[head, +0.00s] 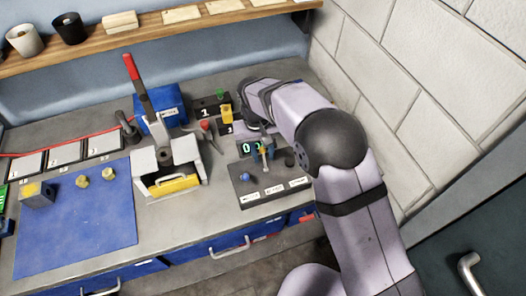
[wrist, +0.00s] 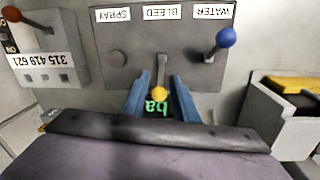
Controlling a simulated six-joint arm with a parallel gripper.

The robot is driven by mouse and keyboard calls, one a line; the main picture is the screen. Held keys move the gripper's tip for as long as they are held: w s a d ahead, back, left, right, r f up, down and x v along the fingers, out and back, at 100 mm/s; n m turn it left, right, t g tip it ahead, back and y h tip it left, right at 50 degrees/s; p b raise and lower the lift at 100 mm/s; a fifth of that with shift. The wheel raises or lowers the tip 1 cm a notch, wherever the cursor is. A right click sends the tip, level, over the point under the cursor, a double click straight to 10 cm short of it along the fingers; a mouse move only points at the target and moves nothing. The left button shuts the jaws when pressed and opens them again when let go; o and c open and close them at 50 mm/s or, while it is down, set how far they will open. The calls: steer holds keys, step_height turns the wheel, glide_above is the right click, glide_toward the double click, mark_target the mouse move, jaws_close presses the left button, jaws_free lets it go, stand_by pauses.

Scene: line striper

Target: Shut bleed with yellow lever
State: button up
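My gripper (wrist: 161,78) is open, with one blue finger on each side of the lever. Gaps show between the fingers and the lever, so it is not gripped. In the head view my gripper (head: 262,150) is over the panel (head: 250,196), and the lever is mostly hidden there. A green display (wrist: 157,109) sits behind the lever, partly covered by my gripper.
A blue-knobbed WATER lever (wrist: 226,38) stands beside the bleed lever, and a dark SPRAY knob (wrist: 118,57) on the other side. A press with a red handle (head: 131,68) and a blue mat (head: 80,235) lie to the left. A brick wall (head: 410,100) bounds the right.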

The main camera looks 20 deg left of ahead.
jaws_close()
steer(key=shift+b, duration=0.65)
steer(key=t+y+b, duration=0.1)
steer(key=b, duration=0.2)
steer(key=s+d+t+y+b, duration=0.1)
steer(key=b, duration=0.3)
steer(key=t+y+b, duration=0.1)
steer(key=b, duration=0.2)
steer(key=shift+s+d, duration=0.25)
steer(key=t+y+b, duration=0.1)
steer(key=b, duration=0.6)
steer(key=s+d+t+y+b, duration=0.1)
steer(key=t+y+b, duration=0.1)
steer(key=b, duration=0.5)
steer(key=shift+s+d+f, duration=0.1)
steer(key=shift+s+d, duration=0.1)
steer(key=t+y+b, duration=0.1)
steer(key=b, duration=0.3)
steer(key=shift+s+d, duration=0.35)
steer(key=shift+s+d+m+t+y+b, duration=0.25)
steer(key=shift+t+y+b, duration=0.35)
steer(key=shift+b, duration=0.35)
steer(key=shift+r+t, duration=0.2)
steer(key=shift+t, duration=0.1)
